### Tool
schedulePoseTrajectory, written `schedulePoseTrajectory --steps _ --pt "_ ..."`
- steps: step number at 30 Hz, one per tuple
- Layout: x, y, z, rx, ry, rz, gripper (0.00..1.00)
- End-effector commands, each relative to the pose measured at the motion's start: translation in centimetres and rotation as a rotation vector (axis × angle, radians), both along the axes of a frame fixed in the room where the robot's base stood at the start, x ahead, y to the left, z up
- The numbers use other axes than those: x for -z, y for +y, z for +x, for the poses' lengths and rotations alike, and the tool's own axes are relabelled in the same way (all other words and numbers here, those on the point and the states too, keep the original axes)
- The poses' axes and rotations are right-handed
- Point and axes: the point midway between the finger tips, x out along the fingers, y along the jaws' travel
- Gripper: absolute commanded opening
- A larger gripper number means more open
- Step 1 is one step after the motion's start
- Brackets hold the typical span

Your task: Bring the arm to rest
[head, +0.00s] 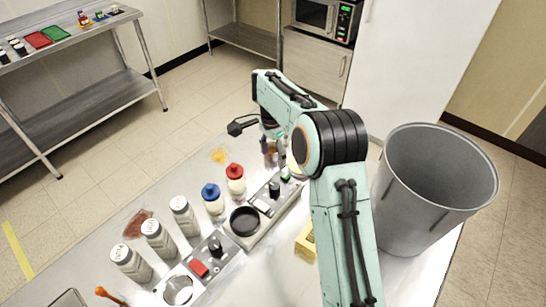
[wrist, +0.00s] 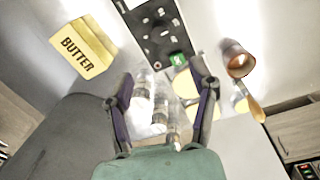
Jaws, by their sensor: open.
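My arm reaches over the bench in the head view, bent at the elbow. My gripper (head: 283,162) is partly hidden there behind the arm, above the far end of the bench. In the wrist view my gripper (wrist: 160,88) has its two dark fingers spread apart. Clear glass-like items (wrist: 150,100) show between and beyond the fingers. I see nothing held between them. The yellow butter box (wrist: 83,48) lies to the left of the fingers, and its edge also shows beside the arm in the head view (head: 306,240).
A large grey bin (head: 435,190) stands right of my arm. A red-capped bottle (head: 235,181), a blue-capped bottle (head: 213,198) and several shakers (head: 157,238) line the bench. A black dish (head: 245,221) sits by the panel. A brown cup (wrist: 237,58) is right of the fingers.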

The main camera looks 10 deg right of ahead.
Motion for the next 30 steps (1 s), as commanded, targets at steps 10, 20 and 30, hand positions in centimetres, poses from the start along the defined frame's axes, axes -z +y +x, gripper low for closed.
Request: schedulePoseTrajectory --steps 10,20,30 --pt "-0.9 -0.1 0.2 0.002 -0.020 0.001 0.58" --pt "-16.7 -3.1 -6.0 -0.037 -0.272 -0.052 0.58" --pt "-15.2 -4.9 -26.2 -0.535 -0.220 -0.041 0.58"
